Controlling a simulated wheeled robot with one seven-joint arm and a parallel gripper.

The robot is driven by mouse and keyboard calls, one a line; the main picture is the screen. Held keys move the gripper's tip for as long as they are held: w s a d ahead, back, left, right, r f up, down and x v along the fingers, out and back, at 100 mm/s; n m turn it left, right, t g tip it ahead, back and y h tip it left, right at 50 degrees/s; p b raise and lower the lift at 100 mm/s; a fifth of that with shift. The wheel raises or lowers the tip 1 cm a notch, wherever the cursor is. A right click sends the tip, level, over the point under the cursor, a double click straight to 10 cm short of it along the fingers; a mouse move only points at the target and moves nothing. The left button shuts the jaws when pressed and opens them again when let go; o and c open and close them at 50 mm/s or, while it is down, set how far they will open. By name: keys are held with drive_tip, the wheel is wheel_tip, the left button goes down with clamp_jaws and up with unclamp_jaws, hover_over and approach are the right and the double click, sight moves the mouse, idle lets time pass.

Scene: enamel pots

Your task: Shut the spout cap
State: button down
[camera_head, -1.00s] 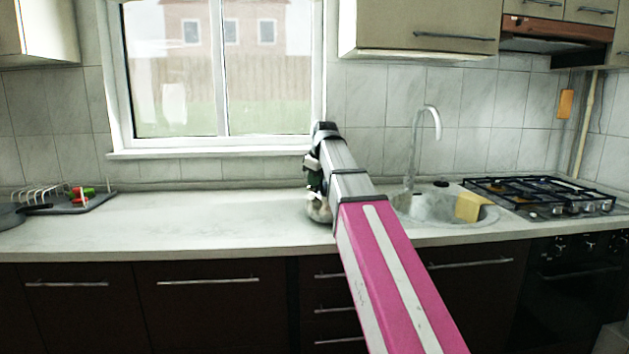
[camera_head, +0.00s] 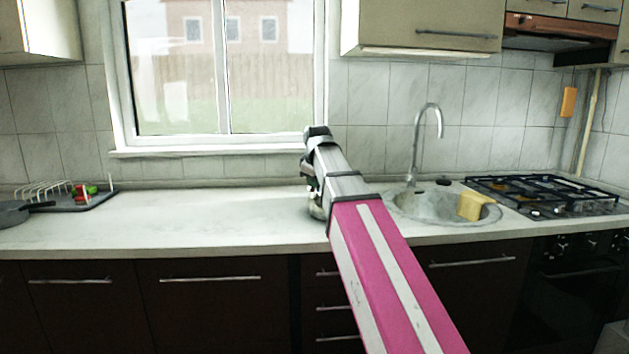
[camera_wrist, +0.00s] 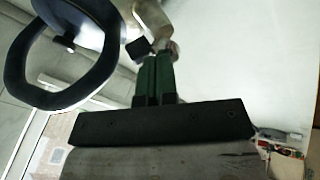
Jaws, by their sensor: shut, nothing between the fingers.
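The enamel kettle (camera_head: 316,211) stands on the worktop, and my arm hides most of it in the head view. In the wrist view the kettle's pale body (camera_wrist: 78,22) and black loop handle (camera_wrist: 15,60) are at the upper left. Its pale spout (camera_wrist: 150,18) is at the top middle. A small black piece (camera_wrist: 138,48) shows by the spout; I cannot tell if it is part of the cap, or how far open the cap is. My gripper (camera_wrist: 160,58) is shut and empty, its green fingertips close to the spout end. Contact cannot be told.
The worktop (camera_head: 170,220) is clear to the left of the kettle. A dish rack (camera_head: 85,198) stands at the far left. A sink (camera_head: 430,207) with a tall tap (camera_head: 415,150) and a yellow sponge (camera_head: 474,206) lies to the right, before the hob (camera_head: 545,195).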

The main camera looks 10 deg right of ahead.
drive_tip(key=shift+s+a+f+t+h, duration=0.25)
drive_tip(key=shift+t+h, duration=0.2)
drive_tip(key=shift+t, duration=0.15)
drive_tip(key=shift+s+a+f+t+h, duration=0.15)
drive_tip(key=shift+f+t+h, duration=0.1)
drive_tip(key=shift+t+h, duration=0.3)
drive_tip(key=shift+f+n+t, duration=0.1)
drive_tip(key=shift+n+t, duration=0.15)
drive_tip(key=shift+n, duration=0.05)
drive_tip(key=shift+s+a+f, duration=0.1)
drive_tip(key=shift+s+f, duration=0.05)
drive_tip(key=shift+f, duration=0.15)
idle(0.6)
